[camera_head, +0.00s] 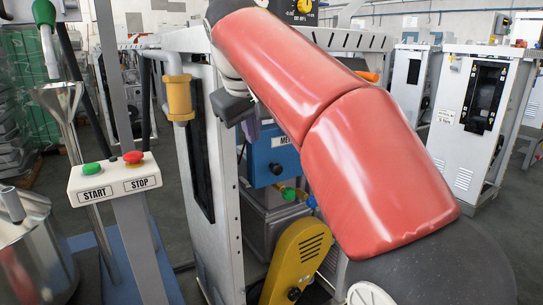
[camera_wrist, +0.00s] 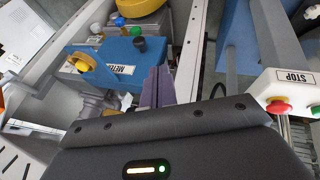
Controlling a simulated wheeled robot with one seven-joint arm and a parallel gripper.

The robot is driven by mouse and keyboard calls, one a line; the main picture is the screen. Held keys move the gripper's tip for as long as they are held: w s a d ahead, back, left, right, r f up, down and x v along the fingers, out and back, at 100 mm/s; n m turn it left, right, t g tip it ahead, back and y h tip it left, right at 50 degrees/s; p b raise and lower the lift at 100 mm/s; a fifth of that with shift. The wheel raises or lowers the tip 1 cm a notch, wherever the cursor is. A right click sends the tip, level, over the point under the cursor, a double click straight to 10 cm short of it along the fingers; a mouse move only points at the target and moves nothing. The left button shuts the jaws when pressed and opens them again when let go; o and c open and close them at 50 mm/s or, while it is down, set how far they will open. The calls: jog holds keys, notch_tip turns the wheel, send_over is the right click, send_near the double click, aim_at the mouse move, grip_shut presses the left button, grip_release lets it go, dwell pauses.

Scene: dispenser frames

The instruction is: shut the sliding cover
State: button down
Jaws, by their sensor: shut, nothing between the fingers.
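The white dispenser frame (camera_head: 231,205) stands in the middle of the head view, partly behind my red arm. A tall, narrow black panel or slot (camera_head: 200,150) runs down its left side. I cannot tell whether this is the sliding cover, or how far any cover is open. My gripper shows in the wrist view (camera_wrist: 157,85) with its purple fingers together and empty, near a blue box (camera_wrist: 95,68) with a label that starts "METE". In the head view, my arm hides much of the gripper and the frame's right side. I cannot tell whether the fingertips touch anything.
A START/STOP box (camera_head: 118,178) on a post stands left of the frame, beside a metal funnel (camera_head: 62,100) and a steel pot (camera_head: 30,250). A yellow slotted guard (camera_head: 297,262) sits low in the frame. Similar machines (camera_head: 478,100) stand behind; some grey floor shows between them.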

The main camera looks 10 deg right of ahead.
jog(key=b, duration=0.2)
send_near(270, 163)
notch_tip(270, 163, down, 5)
jog(key=s+a, duration=0.2)
jog(key=a, duration=0.1)
jog(key=shift+w+d+f, duration=0.2)
jog(key=shift+w+d, duration=0.05)
jog(key=shift+d, duration=0.3)
jog(key=shift+w+d+f, duration=0.25)
jog(key=shift+d, duration=0.3)
jog(key=shift+w+d+f, duration=0.25)
jog(key=shift+d, duration=0.35)
jog(key=shift+w, duration=0.1)
